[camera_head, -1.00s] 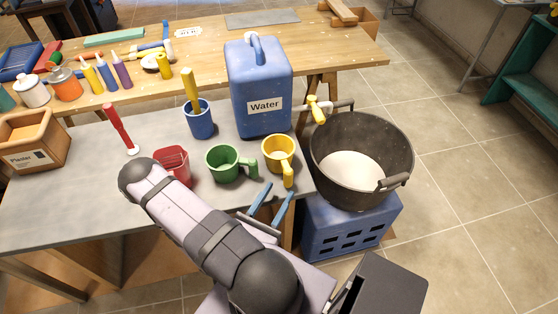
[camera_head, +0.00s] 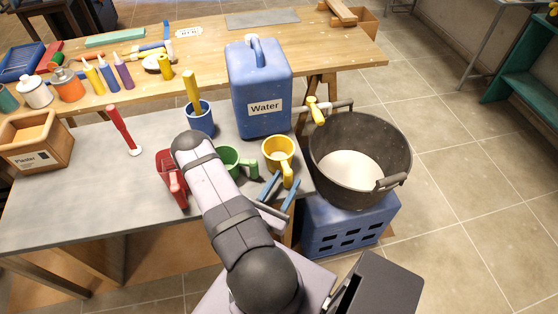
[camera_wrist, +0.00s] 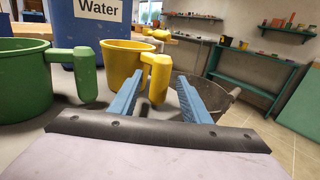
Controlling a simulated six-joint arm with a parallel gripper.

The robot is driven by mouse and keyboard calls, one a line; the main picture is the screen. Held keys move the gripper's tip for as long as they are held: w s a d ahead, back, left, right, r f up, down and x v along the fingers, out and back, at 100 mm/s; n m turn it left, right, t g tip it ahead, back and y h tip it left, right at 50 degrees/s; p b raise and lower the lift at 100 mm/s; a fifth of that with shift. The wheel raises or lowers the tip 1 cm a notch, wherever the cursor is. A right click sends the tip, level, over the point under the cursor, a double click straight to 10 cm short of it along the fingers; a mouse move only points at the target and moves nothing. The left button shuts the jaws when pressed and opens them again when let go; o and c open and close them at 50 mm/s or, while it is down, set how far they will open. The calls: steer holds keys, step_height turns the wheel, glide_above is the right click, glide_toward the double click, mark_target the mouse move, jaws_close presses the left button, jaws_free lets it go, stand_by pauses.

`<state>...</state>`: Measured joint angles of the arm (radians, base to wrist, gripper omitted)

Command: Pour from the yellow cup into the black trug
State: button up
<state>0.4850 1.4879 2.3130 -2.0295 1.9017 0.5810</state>
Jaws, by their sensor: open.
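The yellow cup (camera_head: 278,150) stands upright at the right end of the grey table, its handle (camera_head: 287,176) toward me. My gripper (camera_head: 281,187) is open just in front of that handle. In the wrist view the yellow cup (camera_wrist: 117,63) is ahead, and its handle (camera_wrist: 160,78) shows between the two blue fingers (camera_wrist: 162,95), nearer the left one; I cannot tell whether they touch. The cup's contents are not clear. The black trug (camera_head: 323,175) sits on a blue crate right of the table, with pale material (camera_head: 350,168) inside.
A green cup (camera_head: 229,157) stands just left of the yellow cup, partly behind my arm. The red cup (camera_head: 170,178) is further left. A blue water container (camera_head: 260,95) with a yellow tap (camera_head: 316,110) stands behind. The blue crate (camera_head: 345,228) supports the trug.

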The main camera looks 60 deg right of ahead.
jaws_close()
steer(key=shift+r, duration=0.1)
step_height(320, 180, up, 10)
steer(key=p, duration=0.8)
steer(key=shift+p, duration=0.4)
steer(key=c, duration=1)
jaws_free()
jaws_close()
